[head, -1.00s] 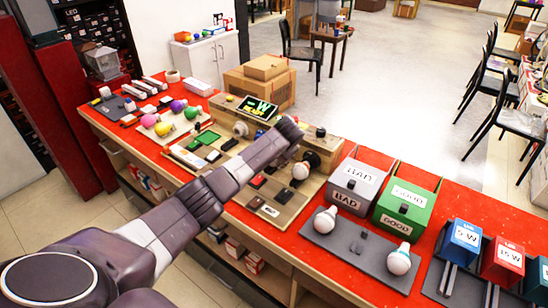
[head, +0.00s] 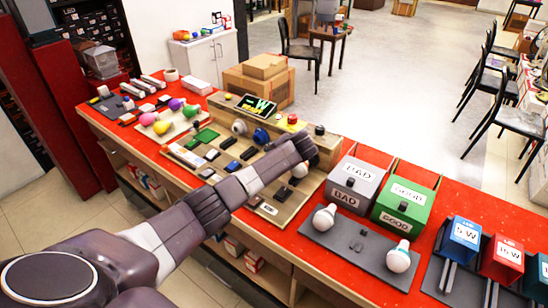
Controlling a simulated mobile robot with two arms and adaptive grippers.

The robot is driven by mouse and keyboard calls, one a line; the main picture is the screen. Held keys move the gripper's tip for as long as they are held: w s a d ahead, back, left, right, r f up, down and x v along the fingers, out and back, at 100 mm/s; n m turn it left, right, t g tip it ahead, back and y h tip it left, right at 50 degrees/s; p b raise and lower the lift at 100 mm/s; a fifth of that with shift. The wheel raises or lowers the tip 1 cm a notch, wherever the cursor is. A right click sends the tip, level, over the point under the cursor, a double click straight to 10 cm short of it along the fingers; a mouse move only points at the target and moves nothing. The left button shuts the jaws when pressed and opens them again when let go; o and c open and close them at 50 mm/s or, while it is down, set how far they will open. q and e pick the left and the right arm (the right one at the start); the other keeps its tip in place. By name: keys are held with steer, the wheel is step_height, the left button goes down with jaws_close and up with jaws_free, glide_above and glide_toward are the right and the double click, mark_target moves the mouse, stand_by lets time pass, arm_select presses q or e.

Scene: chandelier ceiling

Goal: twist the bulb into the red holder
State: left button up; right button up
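My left arm comes in from the left, and its gripper (head: 308,149) is over the right part of the test panel (head: 218,108). Its fingers are too small and turned away to tell open from shut. A white bulb (head: 299,171) shows just below the gripper; I cannot tell if they touch. A blue round holder (head: 261,136) and a grey one (head: 239,128) are on the panel's front. No red holder shows clearly there; my arm covers the front right of the blue one. A small red round part (head: 292,118) sits on the panel's top. My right gripper is out of view.
A grey BAD box (head: 370,180) and green GOOD box (head: 417,193) stand right of the panel. Two white bulbs (head: 324,217) (head: 398,257) lie on the grey tray (head: 345,252) before them. Coloured bulbs (head: 161,127) are at left. Blue and red watt-labelled boxes are at far right.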

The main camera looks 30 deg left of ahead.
arm_select(q)
steer(key=shift+d+y+b, duration=0.1)
steer(key=shift+y+b, duration=0.5)
steer(key=shift+y, duration=0.1)
stand_by(0.7)
steer(key=shift+s+m+y+b, duration=0.15)
steer(key=shift+m+y+b, duration=0.15)
steer(key=shift+y+b, duration=0.4)
stand_by(0.9)
steer(key=o, duration=1)
steer(key=shift+o, duration=1)
steer(key=shift+a+f, duration=0.2)
steer(key=shift+a, duration=0.05)
steer(key=shift+d, duration=0.2)
steer(key=shift+s+d+r, duration=0.1)
steer(key=shift+d+r, duration=0.1)
steer(key=shift+d, duration=0.2)
steer(key=shift+v, duration=3.5)
steer(key=shift+s+a, duration=0.1)
steer(key=shift+s, duration=0.05)
